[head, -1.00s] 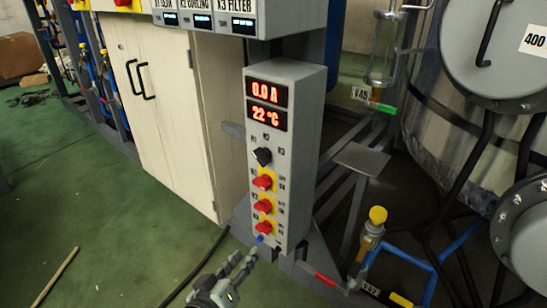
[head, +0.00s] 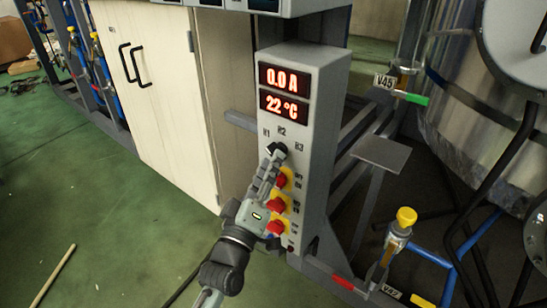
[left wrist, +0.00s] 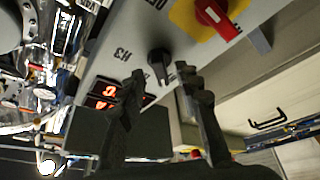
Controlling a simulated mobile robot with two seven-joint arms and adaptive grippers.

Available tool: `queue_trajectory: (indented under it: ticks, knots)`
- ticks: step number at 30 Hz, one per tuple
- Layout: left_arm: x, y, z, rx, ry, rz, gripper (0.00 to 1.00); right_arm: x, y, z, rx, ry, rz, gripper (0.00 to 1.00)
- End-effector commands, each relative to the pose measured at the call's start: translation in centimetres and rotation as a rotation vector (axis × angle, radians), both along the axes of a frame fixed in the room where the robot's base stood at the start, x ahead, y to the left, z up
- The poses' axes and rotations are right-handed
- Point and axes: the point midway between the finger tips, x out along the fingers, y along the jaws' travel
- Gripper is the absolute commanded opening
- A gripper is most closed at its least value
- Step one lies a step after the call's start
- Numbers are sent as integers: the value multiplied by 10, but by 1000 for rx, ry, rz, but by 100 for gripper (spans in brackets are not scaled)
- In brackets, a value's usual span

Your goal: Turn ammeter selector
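The ammeter selector is a black rotary knob (head: 278,149) on the grey control box (head: 318,135), below the labels H1, H2 and H3. It also shows in the left wrist view (left wrist: 159,62), beside the H3 label. My left gripper (head: 271,160) comes up from below, its fingertips at the knob and partly covering it in the head view. In the left wrist view the fingers (left wrist: 160,80) are apart, with the knob between and just beyond their tips. Contact cannot be told. My right gripper is not in view.
Several red switches on yellow plates (head: 277,204) sit just below the knob, close beside my left gripper. Red displays (head: 283,90) above read 0.0 A and 22 °C. A cream cabinet (head: 165,90) stands left; a yellow-capped valve (head: 406,216) and pipes are at right.

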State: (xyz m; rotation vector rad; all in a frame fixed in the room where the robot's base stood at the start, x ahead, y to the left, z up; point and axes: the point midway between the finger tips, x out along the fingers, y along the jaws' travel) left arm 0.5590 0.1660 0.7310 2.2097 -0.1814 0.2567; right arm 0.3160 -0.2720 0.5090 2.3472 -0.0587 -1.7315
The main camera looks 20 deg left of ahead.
Motion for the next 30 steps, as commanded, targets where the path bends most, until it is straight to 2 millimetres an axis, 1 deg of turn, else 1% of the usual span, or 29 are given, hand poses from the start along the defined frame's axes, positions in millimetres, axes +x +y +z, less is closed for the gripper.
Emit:
queue_trajectory:
  ticks: [1, 3, 6, 14, 17, 21, 23, 30]
  knots:
    - [7, 0, 2, 1, -1, 1, 34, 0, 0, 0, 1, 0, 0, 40]
    - [14, 0, 4, 1, 0, 0, 34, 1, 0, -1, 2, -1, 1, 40]
    - [19, -1, 4, 1, 1, 1, 34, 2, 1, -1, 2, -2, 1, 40]
    - [21, -1, 4, 1, 2, 1, 34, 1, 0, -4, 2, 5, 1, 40]
    - [21, -1, 4, 1, 3, 0, 24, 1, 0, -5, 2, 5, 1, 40]
    - [21, -1, 4, 1, 3, 0, 6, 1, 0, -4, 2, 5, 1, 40]
    - [21, -1, 4, 1, 3, 0, 0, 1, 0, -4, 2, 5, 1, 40]
    - [21, 0, 4, 20, -4, 0, 0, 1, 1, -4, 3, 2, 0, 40]
